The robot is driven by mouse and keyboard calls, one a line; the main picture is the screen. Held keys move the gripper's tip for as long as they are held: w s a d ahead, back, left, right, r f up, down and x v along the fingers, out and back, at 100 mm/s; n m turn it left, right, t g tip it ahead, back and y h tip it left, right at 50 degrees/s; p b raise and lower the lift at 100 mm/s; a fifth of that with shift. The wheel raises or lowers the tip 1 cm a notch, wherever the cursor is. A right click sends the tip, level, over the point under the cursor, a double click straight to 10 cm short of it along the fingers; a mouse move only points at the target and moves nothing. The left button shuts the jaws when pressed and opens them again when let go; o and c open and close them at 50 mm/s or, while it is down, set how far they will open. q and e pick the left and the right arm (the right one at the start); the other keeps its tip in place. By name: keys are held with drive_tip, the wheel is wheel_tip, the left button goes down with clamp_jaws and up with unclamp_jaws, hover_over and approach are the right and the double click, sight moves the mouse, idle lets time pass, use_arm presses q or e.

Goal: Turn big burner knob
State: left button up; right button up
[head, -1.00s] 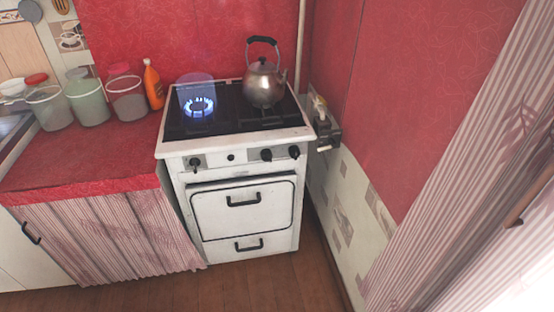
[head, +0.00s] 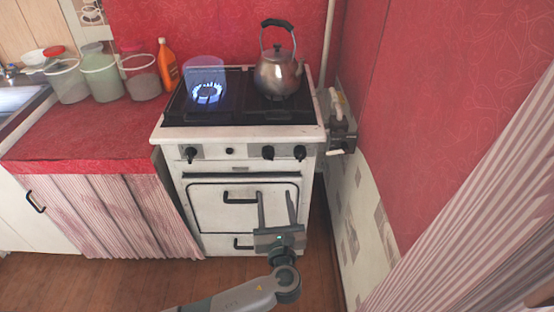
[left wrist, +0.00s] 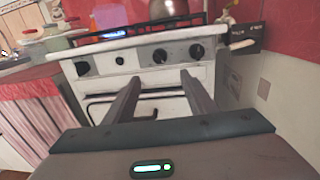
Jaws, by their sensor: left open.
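The white stove (head: 240,170) has black knobs on its front panel: a left knob (head: 191,154) and two right knobs, the inner one (head: 268,152) and the outer one (head: 299,152). A small black button (head: 230,151) sits between. No label shows which is the big burner knob. My left gripper (head: 275,193) is open and empty, below the right knobs and in front of the oven door. In the left wrist view its fingers (left wrist: 160,78) point toward the panel, below the inner right knob (left wrist: 159,56) and outer right knob (left wrist: 197,51), apart from them. My right gripper is not in view.
A blue flame (head: 207,93) burns on the left burner. A metal kettle (head: 278,75) stands on the right. The oven handle (head: 240,198) juts out near my fingers. Jars (head: 101,78) and an orange bottle (head: 167,66) stand on the red counter. A wall is close on the right.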

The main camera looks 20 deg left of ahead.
sight(269, 159)
use_arm(q)
drive_tip(key=shift+w, duration=0.1)
drive_tip(key=p+x, duration=0.1)
drive_tip(key=x, duration=1.6)
drive_tip(key=shift+w+a+f, duration=0.1)
drive_tip(key=shift+a, duration=0.05)
drive_tip(key=c, duration=1)
